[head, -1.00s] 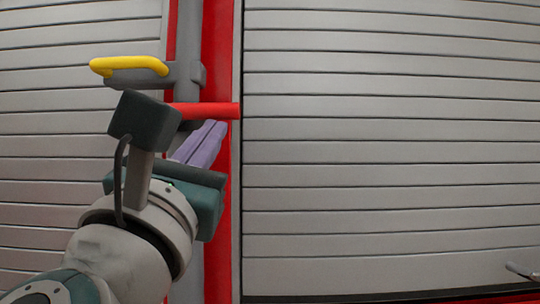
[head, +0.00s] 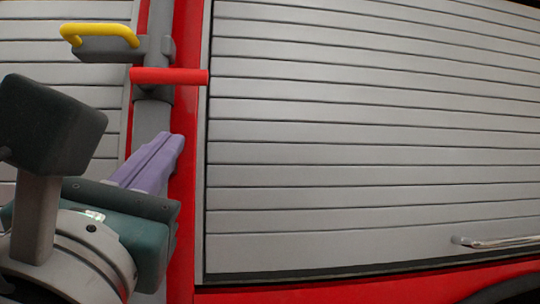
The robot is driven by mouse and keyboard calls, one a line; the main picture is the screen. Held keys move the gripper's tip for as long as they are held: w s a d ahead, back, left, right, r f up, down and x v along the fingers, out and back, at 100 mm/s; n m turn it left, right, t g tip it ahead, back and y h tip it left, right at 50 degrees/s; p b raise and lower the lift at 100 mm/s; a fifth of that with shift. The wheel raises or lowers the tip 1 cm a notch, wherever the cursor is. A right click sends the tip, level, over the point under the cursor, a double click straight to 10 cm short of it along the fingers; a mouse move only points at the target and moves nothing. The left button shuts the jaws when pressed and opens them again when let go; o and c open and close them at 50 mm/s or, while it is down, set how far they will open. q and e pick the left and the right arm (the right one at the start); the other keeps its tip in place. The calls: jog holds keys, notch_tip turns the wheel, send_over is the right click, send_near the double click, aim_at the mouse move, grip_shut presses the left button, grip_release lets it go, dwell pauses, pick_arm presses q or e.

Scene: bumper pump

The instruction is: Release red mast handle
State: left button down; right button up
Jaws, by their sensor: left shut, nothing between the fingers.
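The red mast handle (head: 170,76) is a short horizontal bar on the grey vertical mast (head: 153,110) in the upper left of the head view. My left gripper (head: 168,140) has its purple fingers together and empty. Its fingertips are below the red handle, apart from it in the picture, with the grey mast showing between them. The arm comes in from the lower left. My right gripper is not in view.
A yellow handle (head: 100,32) on a grey bracket (head: 108,49) sits just above the red one. A large grey slatted shutter (head: 370,140) fills the right side, with a metal handle (head: 495,242) at its lower right. Red panels frame the shutter.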

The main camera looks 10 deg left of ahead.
pick_arm(q)
jog(key=v, duration=0.1)
jog(key=b+v, duration=0.1)
jog(key=v, duration=0.2)
jog(key=shift+d+b, duration=0.25)
jog(key=shift+b, duration=0.05)
